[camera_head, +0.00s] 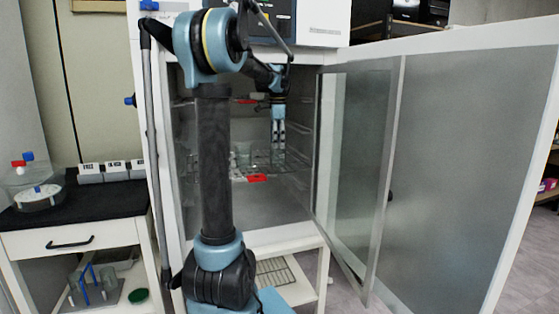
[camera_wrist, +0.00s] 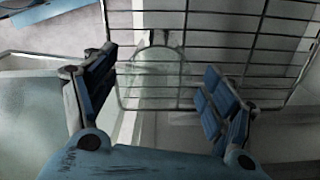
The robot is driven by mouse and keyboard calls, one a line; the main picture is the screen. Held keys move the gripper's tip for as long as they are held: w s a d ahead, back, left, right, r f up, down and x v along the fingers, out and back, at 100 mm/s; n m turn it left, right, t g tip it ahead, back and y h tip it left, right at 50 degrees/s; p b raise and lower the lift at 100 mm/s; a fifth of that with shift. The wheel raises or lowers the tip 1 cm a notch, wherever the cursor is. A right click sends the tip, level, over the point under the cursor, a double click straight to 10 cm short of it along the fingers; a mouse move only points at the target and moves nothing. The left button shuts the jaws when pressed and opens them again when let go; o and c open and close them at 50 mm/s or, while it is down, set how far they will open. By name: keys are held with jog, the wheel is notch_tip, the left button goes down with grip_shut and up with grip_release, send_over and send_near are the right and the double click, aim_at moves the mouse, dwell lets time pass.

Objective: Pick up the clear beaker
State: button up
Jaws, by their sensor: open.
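My gripper (camera_head: 278,146) reaches into the open cabinet of the freeze dryer, pointing down just over a wire shelf. In the wrist view my gripper (camera_wrist: 160,68) is open, with one blue-padded finger on each side. A clear round glass shape, which looks like the beaker (camera_wrist: 158,72), shows between the fingers, against the wire shelf (camera_wrist: 230,40). No finger visibly closes on it. In the head view clear glassware (camera_head: 258,160) stands on the shelf by the fingertips; its outline is faint, and my arm hides part of the shelf.
The glass inner door (camera_head: 355,160) and the grey outer door (camera_head: 465,170) stand open at the right. Red pieces (camera_head: 257,178) sit at the shelf's front. A black-topped cabinet (camera_head: 90,205) is at the left. The cabinet side walls are close around my arm.

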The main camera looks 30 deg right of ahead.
aim_at(278, 157)
jog(key=shift+d+f, duration=0.1)
jog(key=shift+f, duration=3.5)
jog(key=c, duration=1.2)
